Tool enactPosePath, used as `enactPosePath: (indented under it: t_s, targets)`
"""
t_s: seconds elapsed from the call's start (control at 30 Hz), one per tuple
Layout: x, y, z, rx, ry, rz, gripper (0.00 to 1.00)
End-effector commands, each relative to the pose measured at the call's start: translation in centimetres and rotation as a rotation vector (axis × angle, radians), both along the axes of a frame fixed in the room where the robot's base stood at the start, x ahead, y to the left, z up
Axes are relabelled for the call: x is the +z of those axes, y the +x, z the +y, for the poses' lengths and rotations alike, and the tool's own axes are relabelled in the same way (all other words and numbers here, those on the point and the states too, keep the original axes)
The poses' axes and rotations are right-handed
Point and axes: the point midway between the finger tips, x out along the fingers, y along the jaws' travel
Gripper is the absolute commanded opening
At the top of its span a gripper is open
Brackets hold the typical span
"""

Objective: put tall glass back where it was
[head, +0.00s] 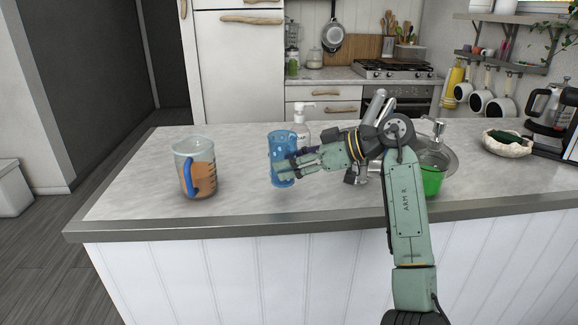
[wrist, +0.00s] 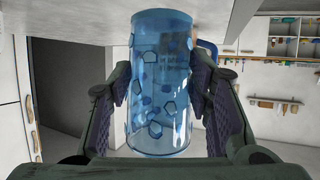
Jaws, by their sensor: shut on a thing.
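The tall glass (head: 283,149) is clear blue with darker blue shapes on it. It stands upright in my gripper (head: 290,163) over the left half of the counter, right of a measuring jug. In the wrist view the glass (wrist: 160,90) sits between the two finger pads of my gripper (wrist: 160,88), one on each side. My gripper is shut on it. I cannot tell whether the base of the glass touches the counter.
The measuring jug (head: 195,168) with a blue handle and brown contents stands left of the glass. A white soap bottle (head: 303,124) is close behind it. A green cup (head: 432,180) is by the sink at right. Counter (head: 235,195) is clear between jug and glass.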

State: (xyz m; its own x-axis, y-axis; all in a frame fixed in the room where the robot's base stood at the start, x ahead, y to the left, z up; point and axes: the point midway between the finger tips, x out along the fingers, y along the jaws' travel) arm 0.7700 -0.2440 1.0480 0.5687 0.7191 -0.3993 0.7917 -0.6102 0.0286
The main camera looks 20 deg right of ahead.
Motion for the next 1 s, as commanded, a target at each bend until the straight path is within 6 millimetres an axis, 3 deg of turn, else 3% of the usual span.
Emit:
enactPosePath:
  t_s: [0.17, 0.43, 0.8, 0.83, 1.0]
  targets:
    - [-0.3, 1.0, 0.2, 0.0, 0.003, -0.001, 0.11]
    - [-3.4, 1.0, 0.2, 0.0, 0.002, -0.001, 0.11]
    - [-3.9, 0.9, 0.1, -0.001, 0.001, -0.001, 0.11]
    - [-4.0, 1.0, 0.1, -0.001, 0.0, 0.0, 0.47]
    - [-4.0, 1.0, 0.2, 0.0, 0.0, 0.0, 0.58]
